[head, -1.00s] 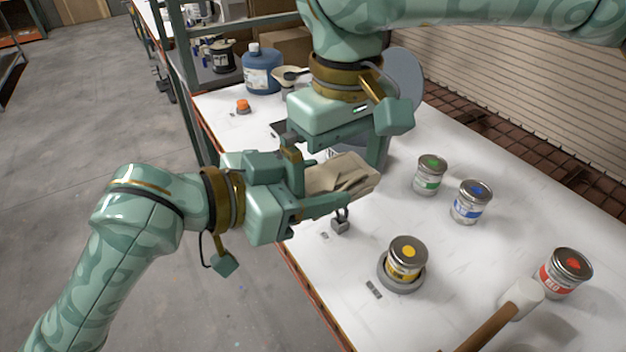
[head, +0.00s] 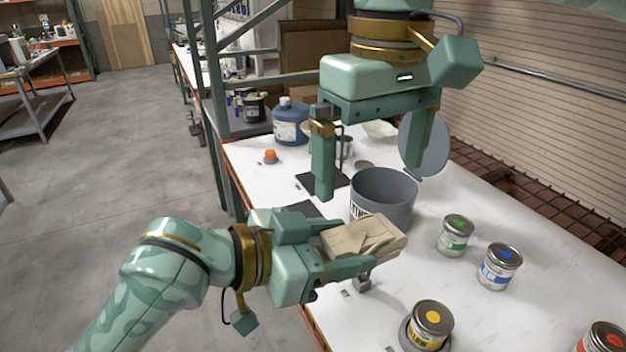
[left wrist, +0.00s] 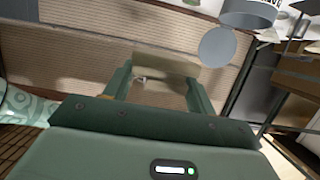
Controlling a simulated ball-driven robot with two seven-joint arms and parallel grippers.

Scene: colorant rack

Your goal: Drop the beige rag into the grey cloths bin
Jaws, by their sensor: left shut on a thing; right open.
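The beige rag (head: 368,238) is a folded cloth held in my left gripper (head: 345,250), which is shut on it above the table's front edge. The rag also shows in the left wrist view (left wrist: 165,68) between the fingers. The grey cloths bin (head: 385,192) stands open on the table just behind the rag, its label partly hidden by the rag. Its round grey lid (head: 424,148) is raised behind it; the lid also shows in the left wrist view (left wrist: 216,46). My right gripper (head: 370,180) is open and empty above the bin, its fingers pointing down.
Tins with green (head: 455,234), blue (head: 499,266), yellow (head: 430,324) and red (head: 603,340) marks stand to the right and front. A blue jug (head: 290,122) and an orange-topped item (head: 270,156) are at the back left.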

